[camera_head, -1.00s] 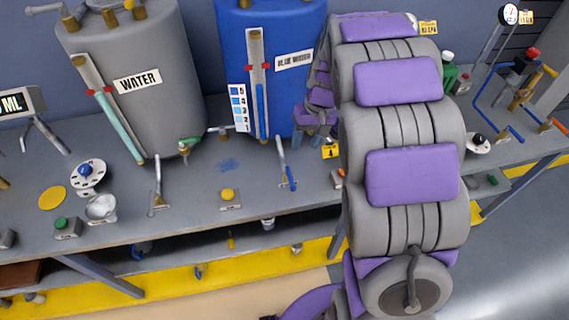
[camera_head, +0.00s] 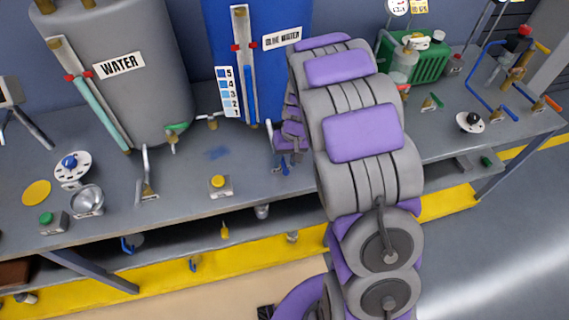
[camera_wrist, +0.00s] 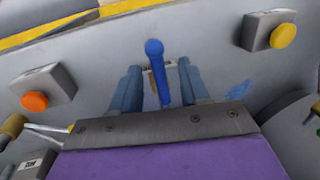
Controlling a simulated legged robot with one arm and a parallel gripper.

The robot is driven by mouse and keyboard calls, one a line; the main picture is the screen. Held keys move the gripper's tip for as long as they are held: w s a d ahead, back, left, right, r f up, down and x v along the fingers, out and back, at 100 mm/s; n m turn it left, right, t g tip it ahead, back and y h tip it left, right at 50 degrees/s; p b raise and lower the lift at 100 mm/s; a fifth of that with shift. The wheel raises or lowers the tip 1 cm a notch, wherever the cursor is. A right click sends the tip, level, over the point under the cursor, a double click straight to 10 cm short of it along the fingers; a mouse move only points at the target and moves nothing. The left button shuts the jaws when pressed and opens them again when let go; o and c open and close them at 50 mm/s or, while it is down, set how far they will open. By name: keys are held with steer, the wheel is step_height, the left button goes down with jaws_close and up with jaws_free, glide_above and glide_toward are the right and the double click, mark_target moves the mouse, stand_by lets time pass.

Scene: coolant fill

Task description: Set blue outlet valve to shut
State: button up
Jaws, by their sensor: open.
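The blue outlet valve handle (camera_wrist: 156,70) stands between the two blue-grey fingers of my gripper (camera_wrist: 159,66) in the wrist view. The fingers are spread, with a gap visible on both sides of the handle. In the head view the blue tip of the valve (camera_head: 284,168) shows just below my gripper (camera_head: 285,152), and my arm hides part of that area. The valve is in front of the blue tank (camera_head: 218,30), labelled blue water. The valve's base is partly hidden behind the handle.
A grey tank (camera_head: 150,105) labelled water stands to the left. A yellow button box (camera_head: 219,186) sits on the bench near the valve. The wrist view shows an orange button box (camera_wrist: 45,88) and a yellow one (camera_wrist: 270,32) on either side.

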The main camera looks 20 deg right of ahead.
steer(key=shift+d+f, duration=0.1)
steer(key=shift+f, duration=0.55)
steer(key=shift+c, duration=0.3)
jaws_close()
